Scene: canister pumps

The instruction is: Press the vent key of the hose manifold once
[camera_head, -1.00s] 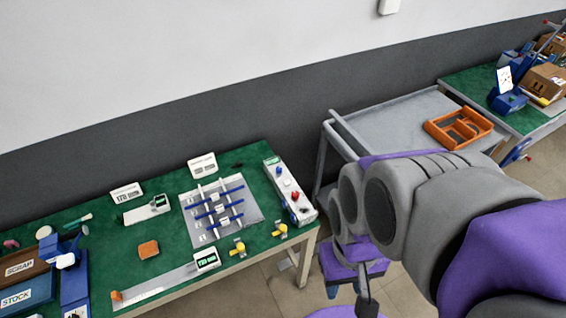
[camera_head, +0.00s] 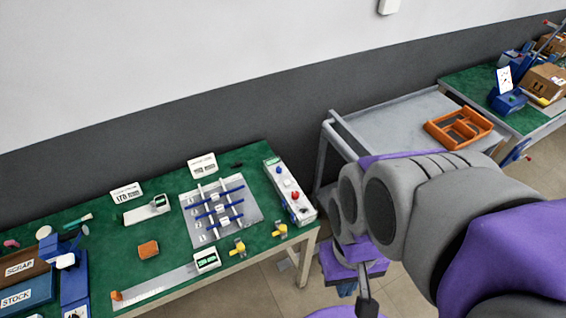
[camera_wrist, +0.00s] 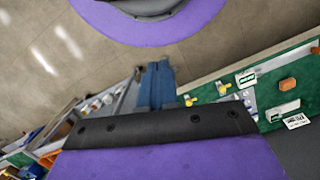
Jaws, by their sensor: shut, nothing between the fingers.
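A grey plate (camera_head: 240,228) with crossed white and blue tubes lies on the green bench and looks like the hose manifold. I cannot tell which part is the vent key. My gripper (camera_head: 346,288) is low, right of the bench's end and clear of it, below the purple wrist. In the wrist view its blue fingers (camera_wrist: 157,72) are together and empty. There my wrist hides part of the bench.
Yellow fittings (camera_head: 239,248) and a small display (camera_head: 207,260) sit near the bench's front edge. An orange block (camera_head: 148,249) lies left of the plate. A grey cart (camera_head: 385,118) with an orange tray (camera_head: 460,129) stands behind my arm. Floor is open before the bench.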

